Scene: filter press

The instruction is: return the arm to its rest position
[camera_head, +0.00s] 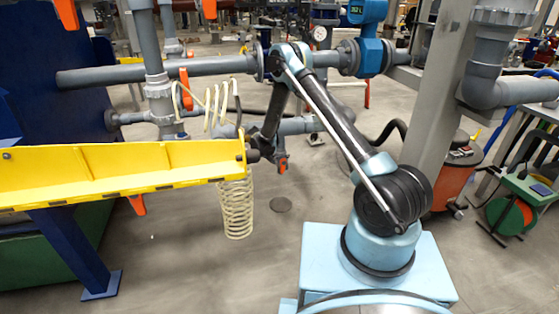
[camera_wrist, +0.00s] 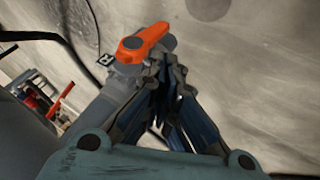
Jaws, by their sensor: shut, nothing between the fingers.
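My arm (camera_head: 335,120) rises from its light blue base, bends at the top, and its forearm reaches down beside the pipework. In the wrist view my gripper (camera_wrist: 168,82) is shut, with its dark fingers together and nothing between them. An orange valve handle (camera_wrist: 145,42) on a grey pipe (camera_wrist: 100,115) shows just beyond the fingertips. I cannot tell whether the fingers touch it. In the head view an orange handle (camera_head: 282,168) hangs below the grey pipe close to my wrist. My fingertips are hard to make out there.
A yellow beam (camera_head: 120,168) lies left of my wrist, with a cream coiled hose (camera_head: 235,208) at its end. A long grey pipe (camera_head: 210,66) and a blue meter (camera_head: 368,50) are behind the arm. A grey column (camera_head: 440,100) stands right. Floor in front is clear.

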